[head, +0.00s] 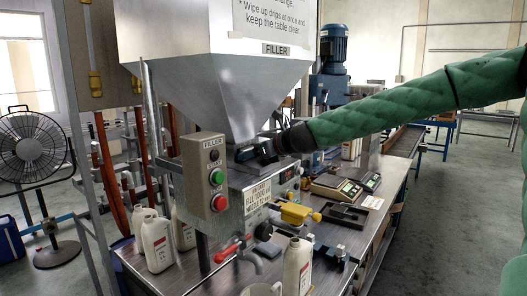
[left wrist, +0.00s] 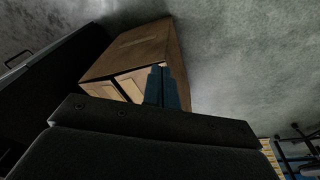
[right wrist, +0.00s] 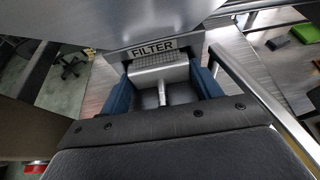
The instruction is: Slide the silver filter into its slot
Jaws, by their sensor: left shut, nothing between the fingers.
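The silver filter (right wrist: 160,74) shows in the right wrist view right below the FILTER label (right wrist: 153,48), under the hopper. A thin handle (right wrist: 163,94) sticks out from it toward my gripper. How deep the filter sits in its slot cannot be told. My right gripper (right wrist: 165,98) is open, one blue finger on each side of the handle, with gaps to it. In the head view my right gripper (head: 257,152) is at the hopper's lower neck and hides the filter and slot. My left gripper (left wrist: 158,85) is shut and empty, away from the filler.
The filler hopper (head: 215,55) stands over the table (head: 335,240). A control box (head: 205,185), a yellow valve handle (head: 297,214), a red-handled tap (head: 235,250) and white bottles (head: 157,243) are close by. A brown box (left wrist: 135,60) is below my left gripper.

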